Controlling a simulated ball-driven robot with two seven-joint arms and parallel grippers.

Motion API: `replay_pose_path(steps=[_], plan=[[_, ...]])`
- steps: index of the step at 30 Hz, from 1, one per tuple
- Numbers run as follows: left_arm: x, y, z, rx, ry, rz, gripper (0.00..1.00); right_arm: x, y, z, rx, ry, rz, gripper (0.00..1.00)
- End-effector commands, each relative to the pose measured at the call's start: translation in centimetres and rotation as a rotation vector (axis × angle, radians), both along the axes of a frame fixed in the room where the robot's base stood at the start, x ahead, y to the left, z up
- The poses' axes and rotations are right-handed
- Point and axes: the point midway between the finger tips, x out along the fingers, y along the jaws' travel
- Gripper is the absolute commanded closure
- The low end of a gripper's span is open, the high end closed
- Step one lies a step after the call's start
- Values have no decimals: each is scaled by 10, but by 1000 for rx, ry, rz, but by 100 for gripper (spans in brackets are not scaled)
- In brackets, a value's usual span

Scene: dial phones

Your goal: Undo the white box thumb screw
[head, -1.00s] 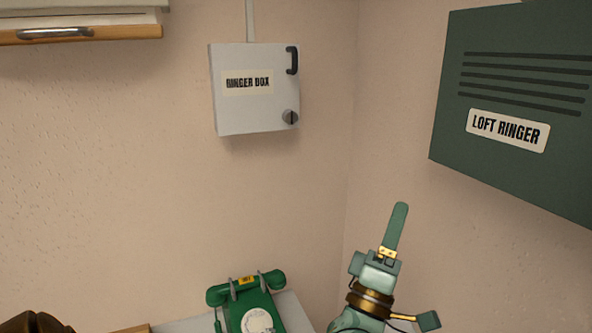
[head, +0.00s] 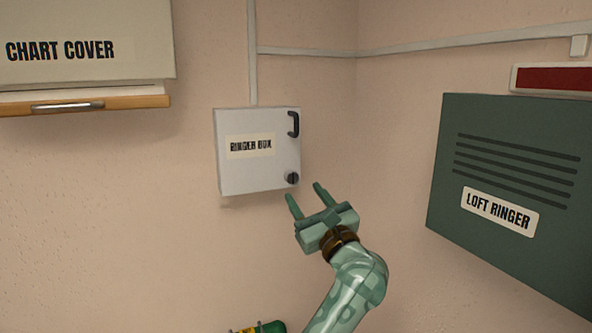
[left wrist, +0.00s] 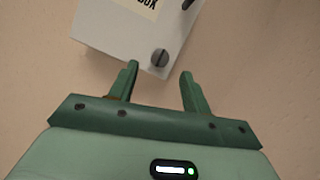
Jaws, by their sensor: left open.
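The white ringer box (head: 232,177) hangs on the wall, its door shut, with a label and a black handle (head: 293,124). My left gripper (head: 304,196) is open and empty, just below and right of the screw in the head view. In the left wrist view the screw (left wrist: 160,57) shows beyond and between the two fingertips (left wrist: 159,72), clear of both, on the white box (left wrist: 105,27). My right gripper is not in view.
A green loft ringer box (head: 520,165) hangs on the right wall. A chart cover (head: 85,60) with a wooden bar is at upper left. A green telephone (head: 262,328) shows at the bottom edge. The wall around the white box is clear.

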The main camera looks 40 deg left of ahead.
Motion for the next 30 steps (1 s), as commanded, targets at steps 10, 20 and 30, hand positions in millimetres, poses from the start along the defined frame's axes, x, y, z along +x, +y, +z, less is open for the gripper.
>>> replay_pose_path(steps=[10,20,30], plan=[[18,43,20,2,1,0,52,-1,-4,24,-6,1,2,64],[19,46,19,2,2,0,54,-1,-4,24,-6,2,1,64],[19,45,19,0,-2,-1,96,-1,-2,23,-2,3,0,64]])
